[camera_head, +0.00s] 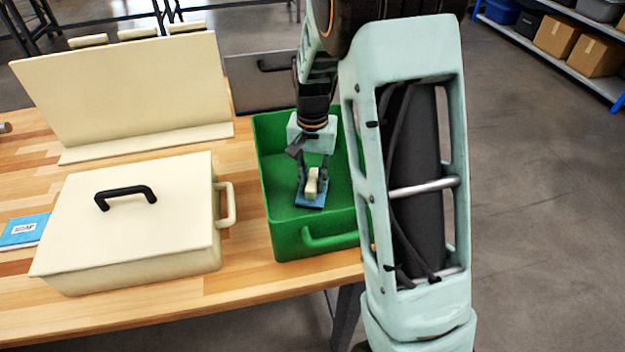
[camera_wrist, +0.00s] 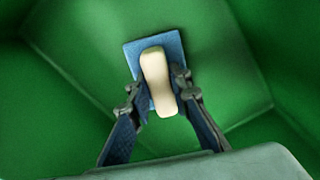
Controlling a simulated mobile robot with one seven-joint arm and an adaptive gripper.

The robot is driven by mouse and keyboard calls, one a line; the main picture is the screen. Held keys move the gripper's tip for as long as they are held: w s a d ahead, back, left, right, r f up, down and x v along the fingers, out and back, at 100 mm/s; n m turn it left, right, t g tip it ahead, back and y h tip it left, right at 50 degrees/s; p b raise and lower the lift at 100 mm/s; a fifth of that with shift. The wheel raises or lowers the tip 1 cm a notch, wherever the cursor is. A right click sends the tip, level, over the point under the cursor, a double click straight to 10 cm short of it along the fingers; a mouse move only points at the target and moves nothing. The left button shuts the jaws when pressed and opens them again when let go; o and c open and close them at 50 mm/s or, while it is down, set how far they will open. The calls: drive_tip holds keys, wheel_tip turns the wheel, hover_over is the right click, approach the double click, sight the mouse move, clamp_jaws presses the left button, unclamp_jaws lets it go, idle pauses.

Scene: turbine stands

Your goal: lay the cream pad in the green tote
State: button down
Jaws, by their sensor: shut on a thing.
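The cream pad (camera_wrist: 157,82) is a small rounded block between my gripper's fingers; it also shows in the head view (camera_head: 312,181). My gripper (camera_wrist: 158,88) is shut on the pad and points down inside the green tote (camera_head: 283,226). A flat blue piece (camera_wrist: 134,58) lies directly beneath the pad, wider than it, and also shows in the head view (camera_head: 311,204). I cannot tell whether the blue piece is joined to the pad or touches the tote floor. My arm hides the tote's right side.
A cream lidded box (camera_head: 140,215) with a black handle stands left of the tote. A cream upright panel (camera_head: 125,95) stands behind it. A blue-and-white packet (camera_head: 22,231) lies at the far left. A grey box (camera_head: 265,80) is behind the tote.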

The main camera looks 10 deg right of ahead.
sight(313, 179)
drive_tip(key=shift+f, duration=0.3)
drive_tip(key=c, duration=1.5)
unclamp_jaws()
drive_tip(key=shift+c, duration=0.2)
drive_tip(key=shift+r, duration=0.1)
drive_tip(key=shift+r+p, duration=2.4)
drive_tip(key=shift+r, duration=1.05)
